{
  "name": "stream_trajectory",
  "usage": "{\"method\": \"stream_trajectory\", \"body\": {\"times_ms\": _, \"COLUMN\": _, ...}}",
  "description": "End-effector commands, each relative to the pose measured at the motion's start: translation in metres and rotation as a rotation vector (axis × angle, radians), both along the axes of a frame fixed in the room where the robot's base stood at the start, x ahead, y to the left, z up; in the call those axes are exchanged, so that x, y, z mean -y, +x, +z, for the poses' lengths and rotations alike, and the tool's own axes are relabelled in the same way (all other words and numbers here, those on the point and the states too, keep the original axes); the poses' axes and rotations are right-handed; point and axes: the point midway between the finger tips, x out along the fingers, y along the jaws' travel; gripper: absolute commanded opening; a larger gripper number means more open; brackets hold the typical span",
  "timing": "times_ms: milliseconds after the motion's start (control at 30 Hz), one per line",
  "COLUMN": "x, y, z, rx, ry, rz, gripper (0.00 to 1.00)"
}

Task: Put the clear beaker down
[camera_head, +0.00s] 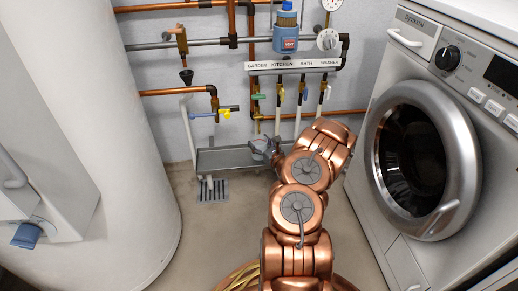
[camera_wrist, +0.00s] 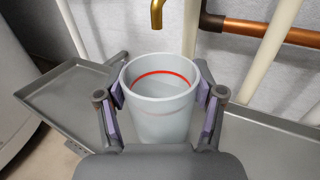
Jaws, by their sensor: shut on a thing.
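The clear beaker (camera_wrist: 160,122) stands upright in the wrist view, pale and open at the top, with a red line around its inside below the rim. My gripper (camera_wrist: 160,92) is shut on it, with one padded finger against each side. In the head view my gripper (camera_head: 268,148) is small and partly hidden by my arm, over the grey basin (camera_head: 225,159) by the wall. The basin (camera_wrist: 72,93) also shows behind and beside the beaker in the wrist view. I cannot tell whether the beaker's bottom touches the basin, or how much liquid it holds.
A brass spout (camera_wrist: 156,14) hangs just behind and above the beaker. Pipes and labelled valves (camera_head: 292,66) line the wall. A washing machine (camera_head: 440,140) stands at right, a large white tank (camera_head: 95,130) at left. A floor drain (camera_head: 212,193) lies before the basin.

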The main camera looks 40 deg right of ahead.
Motion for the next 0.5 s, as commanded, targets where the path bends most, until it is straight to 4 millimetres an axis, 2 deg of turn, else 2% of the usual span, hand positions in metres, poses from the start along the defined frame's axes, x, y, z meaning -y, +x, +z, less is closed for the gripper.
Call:
{"method": "stream_trajectory", "body": {"times_ms": 33, "x": -0.0001, "y": 0.0000, "z": -0.0077, "rx": -0.001, "ry": 0.000, "rz": 0.000, "gripper": 0.34}}
{"method": "stream_trajectory", "body": {"times_ms": 100, "x": 0.0003, "y": -0.0003, "z": -0.0100, "rx": 0.000, "ry": 0.000, "rz": -0.001, "gripper": 0.34}}
{"method": "stream_trajectory", "body": {"times_ms": 500, "x": -0.0003, "y": 0.0001, "z": -0.0111, "rx": 0.002, "ry": 0.001, "rz": -0.001, "gripper": 0.34}}
